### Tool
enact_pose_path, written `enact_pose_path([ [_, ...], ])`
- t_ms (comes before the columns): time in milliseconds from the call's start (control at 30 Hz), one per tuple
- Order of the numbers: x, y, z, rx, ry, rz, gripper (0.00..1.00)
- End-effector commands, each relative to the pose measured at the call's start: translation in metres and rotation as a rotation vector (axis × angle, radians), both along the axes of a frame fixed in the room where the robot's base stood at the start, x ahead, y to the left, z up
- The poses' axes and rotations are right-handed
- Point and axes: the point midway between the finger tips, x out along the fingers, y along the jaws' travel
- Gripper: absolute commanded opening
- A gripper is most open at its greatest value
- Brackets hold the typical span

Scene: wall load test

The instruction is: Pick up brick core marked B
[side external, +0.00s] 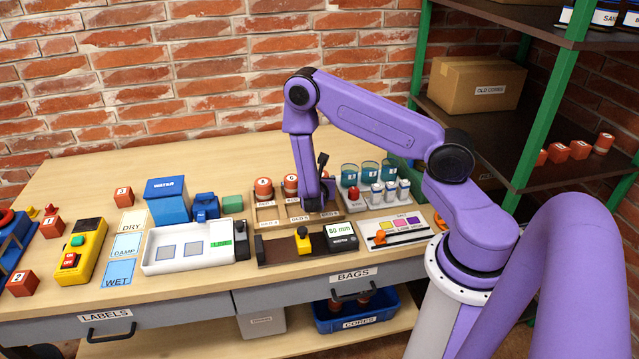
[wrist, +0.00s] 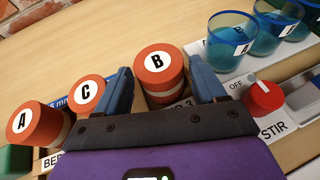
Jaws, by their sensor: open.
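The brick core marked B (wrist: 157,73) is a red-orange cylinder with a white round label. In the wrist view it stands upright between the two blue fingers of my gripper (wrist: 162,72), which is open with one finger on each side. I cannot tell whether the fingers touch it. Core C (wrist: 87,93) and core A (wrist: 38,122) stand to its left, outside the fingers. In the side external view my gripper (side external: 318,190) is over the right part of the wooden rack (side external: 268,222). Core B is largely hidden there; cores A (side external: 264,187) and C (side external: 291,183) show.
Blue beakers (side external: 368,172) and a panel with a red STIR knob (wrist: 264,97) stand close to the right of my gripper. A white tray (side external: 190,262) and a gauge reading 80 mm (side external: 341,235) lie in front. The table behind the rack is clear.

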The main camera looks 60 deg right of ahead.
Motion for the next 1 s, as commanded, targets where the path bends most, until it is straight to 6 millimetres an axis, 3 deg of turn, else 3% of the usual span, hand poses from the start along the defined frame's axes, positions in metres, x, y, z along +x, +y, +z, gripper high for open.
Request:
enact_pose_path([
  [167,0.0,0.0,0.0,0.0,0.0,0.0,0.7],
  [300,0.0,0.0,0.0,0.0,0.0,0.0,0.24],
  [333,0.0,0.0,0.0,0.0,0.0,0.0,0.17],
  [767,0.001,0.0,0.006,0.0,-0.003,-0.001,0.17],
  [1000,0.001,0.0,0.03,-0.001,-0.005,-0.001,0.17],
])
